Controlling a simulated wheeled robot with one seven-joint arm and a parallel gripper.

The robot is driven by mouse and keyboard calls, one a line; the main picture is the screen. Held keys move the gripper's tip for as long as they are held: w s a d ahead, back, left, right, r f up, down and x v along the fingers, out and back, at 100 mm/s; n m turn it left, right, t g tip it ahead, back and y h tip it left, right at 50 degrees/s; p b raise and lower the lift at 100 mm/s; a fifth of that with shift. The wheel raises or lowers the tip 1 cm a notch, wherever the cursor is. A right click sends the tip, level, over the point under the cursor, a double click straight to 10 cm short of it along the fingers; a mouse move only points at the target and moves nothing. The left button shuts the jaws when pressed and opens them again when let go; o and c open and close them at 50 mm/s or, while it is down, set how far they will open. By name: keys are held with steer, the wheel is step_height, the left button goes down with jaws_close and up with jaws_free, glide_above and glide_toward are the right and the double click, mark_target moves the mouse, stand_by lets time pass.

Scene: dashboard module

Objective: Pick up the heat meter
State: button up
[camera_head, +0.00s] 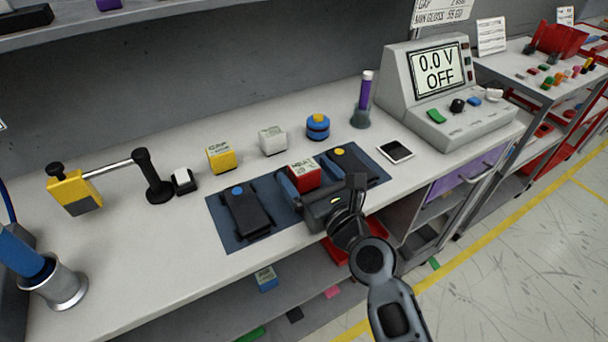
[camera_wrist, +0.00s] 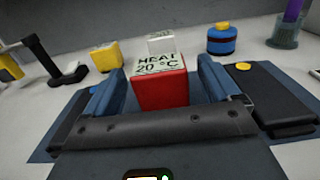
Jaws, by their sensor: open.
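The heat meter is a red block with a whitish top reading "HEAT 20 °C" (camera_wrist: 160,90); in the head view the heat meter (camera_head: 304,176) sits on the dark blue mat (camera_head: 222,226) between two black devices. My gripper (camera_wrist: 160,88) is open, with one blue finger on each side of the heat meter. In the head view my gripper (camera_head: 303,182) reaches over the mat from the front right. Gaps show between the fingers and the block in the wrist view. The block's lower front edge is close to the gripper's palm, and its base is partly hidden.
Black devices with a blue button (camera_head: 246,212) and a yellow button (camera_head: 350,168) flank the gripper on the mat. Behind are a yellow cube (camera_head: 220,158), a white cube (camera_head: 272,140) and a blue canister (camera_head: 317,127). A voltage unit (camera_head: 440,90) stands right.

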steer(key=shift+x, duration=0.8)
steer(key=shift+c, duration=0.2)
steer(key=c, duration=1.1)
steer(key=shift+c, duration=0.5)
steer(key=shift+r, duration=0.2)
